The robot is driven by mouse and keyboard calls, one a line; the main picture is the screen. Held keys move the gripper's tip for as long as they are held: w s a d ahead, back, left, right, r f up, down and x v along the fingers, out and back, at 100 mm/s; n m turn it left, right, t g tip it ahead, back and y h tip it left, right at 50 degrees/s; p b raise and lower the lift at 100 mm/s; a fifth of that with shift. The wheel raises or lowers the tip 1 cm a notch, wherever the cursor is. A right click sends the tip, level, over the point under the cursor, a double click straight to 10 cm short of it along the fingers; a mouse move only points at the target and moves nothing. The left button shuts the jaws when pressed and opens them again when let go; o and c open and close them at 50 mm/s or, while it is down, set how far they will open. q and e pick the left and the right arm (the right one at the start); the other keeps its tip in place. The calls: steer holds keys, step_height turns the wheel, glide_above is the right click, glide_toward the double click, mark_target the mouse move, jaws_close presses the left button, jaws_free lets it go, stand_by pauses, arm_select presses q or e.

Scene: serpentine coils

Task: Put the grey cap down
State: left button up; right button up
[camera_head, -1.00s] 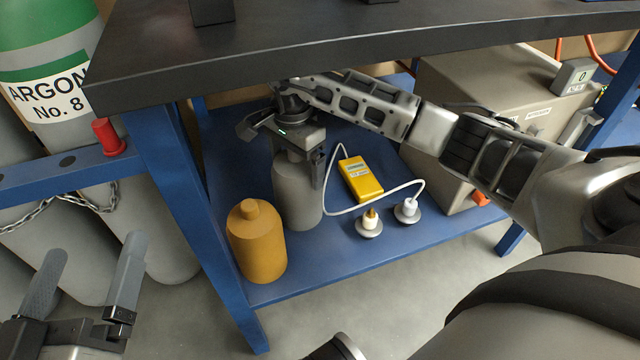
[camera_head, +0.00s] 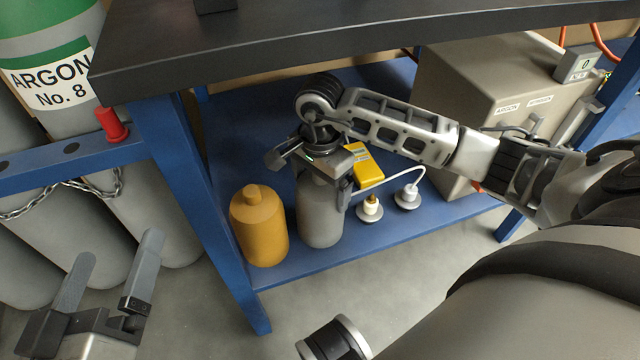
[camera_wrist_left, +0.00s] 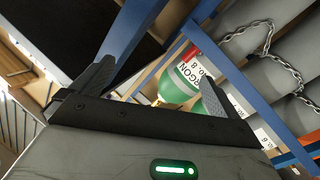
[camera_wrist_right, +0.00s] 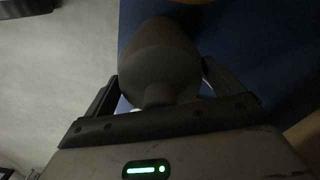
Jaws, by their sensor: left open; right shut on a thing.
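The grey cap (camera_head: 320,215) is a bottle-shaped cylinder with a narrow neck, upright over the front part of the blue lower shelf (camera_head: 285,272). My right gripper (camera_head: 330,172) is shut on its top from above. In the right wrist view the cap (camera_wrist_right: 158,70) sits with its neck between the fingers. I cannot tell whether its base touches the shelf. An ochre cap (camera_head: 259,228) of like shape stands just left of it. My left gripper (camera_head: 112,268) is open and empty at the lower left, outside the bench; its spread fingers show in the left wrist view (camera_wrist_left: 150,85).
A yellow meter (camera_head: 366,168) and two small fittings, one yellow-tipped (camera_head: 370,208) and one white (camera_head: 408,196), lie right of the grey cap. A white cable runs there. A beige box (camera_head: 490,85) stands further right. The dark bench top (camera_head: 300,45) overhangs the shelf. Gas cylinders (camera_head: 60,120) stand left.

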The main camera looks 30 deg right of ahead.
steer(key=shift+f, duration=0.1)
steer(key=o, duration=1.4)
steer(key=shift+c, duration=0.2)
steer(key=shift+r, duration=0.2)
step_height(320, 180, up, 6)
steer(key=p, duration=0.2)
steer(key=shift+r+p, duration=0.2)
steer(key=shift+p, duration=0.1)
steer(key=shift+r, duration=0.35)
arm_select(q)
steer(key=shift+s+a+f+g+y, duration=0.15)
steer(key=shift+f+g+y, duration=0.15)
steer(key=shift+f, duration=0.15)
steer(key=shift+s+f+g+y, duration=0.2)
steer(key=shift+f+g, duration=0.1)
steer(key=shift+f, duration=0.15)
arm_select(e)
steer(key=shift+r, duration=0.15)
arm_select(q)
steer(key=shift+f, duration=0.1)
steer(key=shift+w+r, duration=0.1)
steer(key=shift+r, duration=0.1)
